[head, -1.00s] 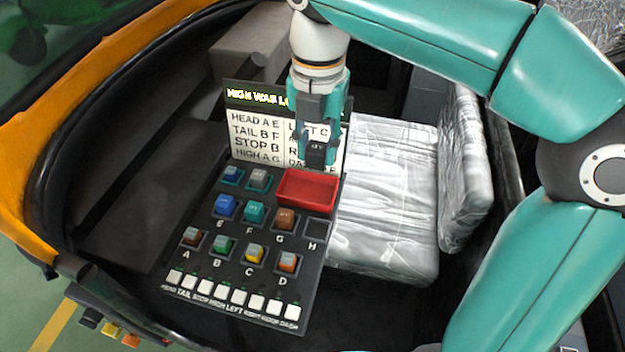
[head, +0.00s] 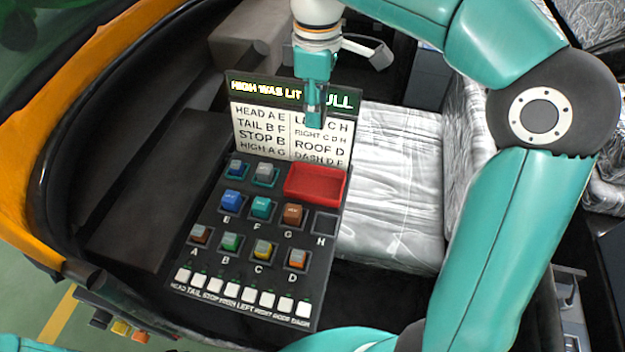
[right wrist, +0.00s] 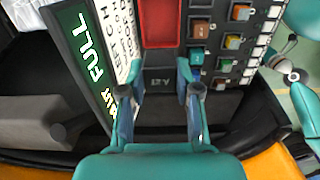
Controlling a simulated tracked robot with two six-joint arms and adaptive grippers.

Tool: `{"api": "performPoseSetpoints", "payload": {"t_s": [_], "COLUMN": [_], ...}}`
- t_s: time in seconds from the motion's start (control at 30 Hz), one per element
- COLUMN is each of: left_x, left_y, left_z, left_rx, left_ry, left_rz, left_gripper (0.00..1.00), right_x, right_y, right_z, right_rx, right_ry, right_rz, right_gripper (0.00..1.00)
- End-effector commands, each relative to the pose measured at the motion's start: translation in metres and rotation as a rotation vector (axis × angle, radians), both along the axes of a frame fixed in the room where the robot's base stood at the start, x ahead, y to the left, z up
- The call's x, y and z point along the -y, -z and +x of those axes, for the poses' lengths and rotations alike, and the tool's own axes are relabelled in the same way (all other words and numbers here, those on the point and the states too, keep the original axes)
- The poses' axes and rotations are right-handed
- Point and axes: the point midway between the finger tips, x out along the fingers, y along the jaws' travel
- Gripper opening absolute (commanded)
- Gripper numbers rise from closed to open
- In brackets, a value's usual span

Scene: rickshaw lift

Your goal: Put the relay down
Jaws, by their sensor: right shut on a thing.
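My right gripper (head: 314,117) hangs in front of the display and the lettered card at the back of the relay board (head: 325,255). In the right wrist view its fingers (right wrist: 160,72) are shut on a dark relay (right wrist: 160,84) with pale lettering. The relay cannot be made out in the head view. The red tray (head: 316,184) on the board is empty and lies below the gripper in the picture. Socket H (head: 325,224) is empty. Sockets A to G hold coloured relays, such as the brown one at G (head: 292,214). My left gripper is not in view.
White switches (head: 245,295) line the front edge. The lit display (head: 290,93) stands upright behind. A plastic-wrapped seat (head: 390,190) is to the right.

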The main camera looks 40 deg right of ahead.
Motion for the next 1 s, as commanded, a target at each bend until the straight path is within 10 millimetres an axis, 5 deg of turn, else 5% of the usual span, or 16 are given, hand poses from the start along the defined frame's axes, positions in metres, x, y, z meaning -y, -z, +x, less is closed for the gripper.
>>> {"api": "performPoseSetpoints", "payload": {"t_s": [0.5,1.0], "left_x": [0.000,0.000], "left_y": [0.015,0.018], "left_z": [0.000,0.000], "left_rx": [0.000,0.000], "left_ry": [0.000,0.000], "left_rz": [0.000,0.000], "left_gripper": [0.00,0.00], "right_x": [0.001,0.001], "right_y": [0.127,0.181], "right_z": [-0.001,-0.002], "right_rx": [-0.005,-0.004], "right_ry": [0.000,0.000], "right_rz": [0.000,-0.001], "right_gripper": [0.00,0.00]}}
